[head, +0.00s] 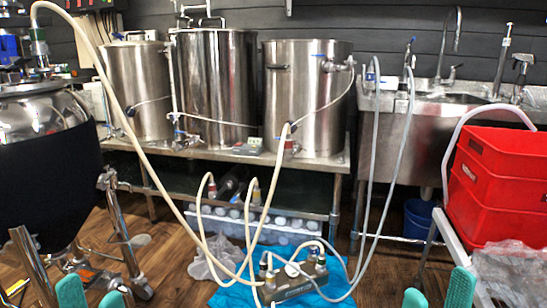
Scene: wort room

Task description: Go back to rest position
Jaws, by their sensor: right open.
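My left gripper (91,295) shows at the bottom left edge of the head view as two teal fingertips with a gap between them. It is open and nothing shows between the tips. My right gripper (437,294) shows at the bottom right edge, also as two teal fingertips apart. It is open and empty. The grippers are wide apart, and only their tips are in view; the rest of both is below the frame.
Three steel kettles (216,85) stand on a steel table (240,156). Hoses run to a plate chiller (300,274) on a blue cloth (236,295). A dark-jacketed tank (45,170) is left; red crates (497,185) are right. A steel sink (420,125) stands behind. Some wood floor is clear.

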